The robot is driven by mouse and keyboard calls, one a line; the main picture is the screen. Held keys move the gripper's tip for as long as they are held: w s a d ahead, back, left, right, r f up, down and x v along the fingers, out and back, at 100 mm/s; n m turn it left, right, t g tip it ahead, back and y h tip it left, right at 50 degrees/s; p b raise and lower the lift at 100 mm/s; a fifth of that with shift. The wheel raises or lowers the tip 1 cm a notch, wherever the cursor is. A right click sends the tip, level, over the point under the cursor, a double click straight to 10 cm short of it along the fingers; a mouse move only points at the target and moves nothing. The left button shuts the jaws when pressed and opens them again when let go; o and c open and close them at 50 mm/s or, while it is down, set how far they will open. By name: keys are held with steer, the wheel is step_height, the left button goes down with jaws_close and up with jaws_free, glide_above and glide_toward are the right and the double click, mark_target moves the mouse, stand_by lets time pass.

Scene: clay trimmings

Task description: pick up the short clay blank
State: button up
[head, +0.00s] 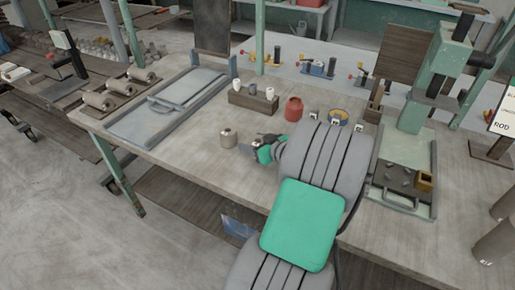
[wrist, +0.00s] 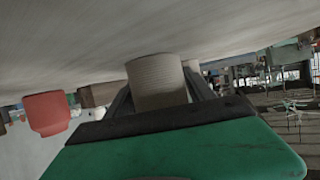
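The short clay blank (head: 228,137) is a grey-beige cylinder standing upright on the workbench, left of my gripper (head: 252,147). In the wrist view, where the bench appears at the top, the blank (wrist: 157,82) fills the space ahead of my palm. One dark finger shows on each side of it, spread apart. The fingers look open, and I see no clear grip on the blank. The fingertips are partly hidden by the blank in the wrist view and small in the head view.
A red jar (head: 293,109) and a wooden block with small pale cups (head: 253,100) stand behind. A grey tray (head: 165,106) lies to the left. A green press (head: 425,90) stands right. The bench (head: 190,155) is clear in front of the blank.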

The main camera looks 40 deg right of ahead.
steer(key=c, duration=1.2)
steer(key=shift+c, duration=0.5)
steer(key=shift+r, duration=0.15)
